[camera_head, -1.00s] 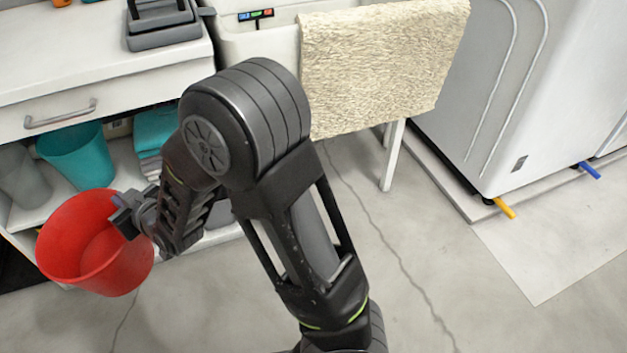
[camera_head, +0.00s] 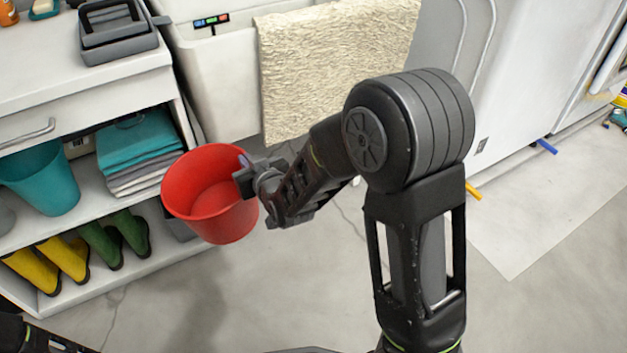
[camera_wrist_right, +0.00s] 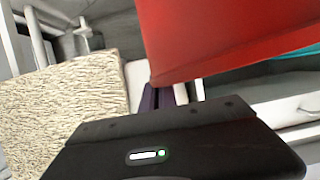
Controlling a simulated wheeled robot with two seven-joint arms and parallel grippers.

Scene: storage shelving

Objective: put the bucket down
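The red bucket (camera_head: 205,205) is upright and empty in the head view, held in the air in front of the shelf unit. My right gripper (camera_head: 245,175) is shut on the bucket's right rim. In the right wrist view the bucket (camera_wrist_right: 225,35) fills the upper right, and the gripper's fingers (camera_wrist_right: 163,98) meet its lower edge, mostly hidden by the gripper body. A dark part of my left arm shows at the lower left corner of the head view; its gripper cannot be made out.
The shelf unit (camera_head: 25,232) at left holds a teal bucket (camera_head: 42,178), folded towels (camera_head: 135,140), yellow boots (camera_head: 62,258) and green boots (camera_head: 118,238). A beige rug (camera_head: 335,65) hangs on the white sink (camera_head: 222,95). The grey floor (camera_head: 200,305) below the bucket is clear.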

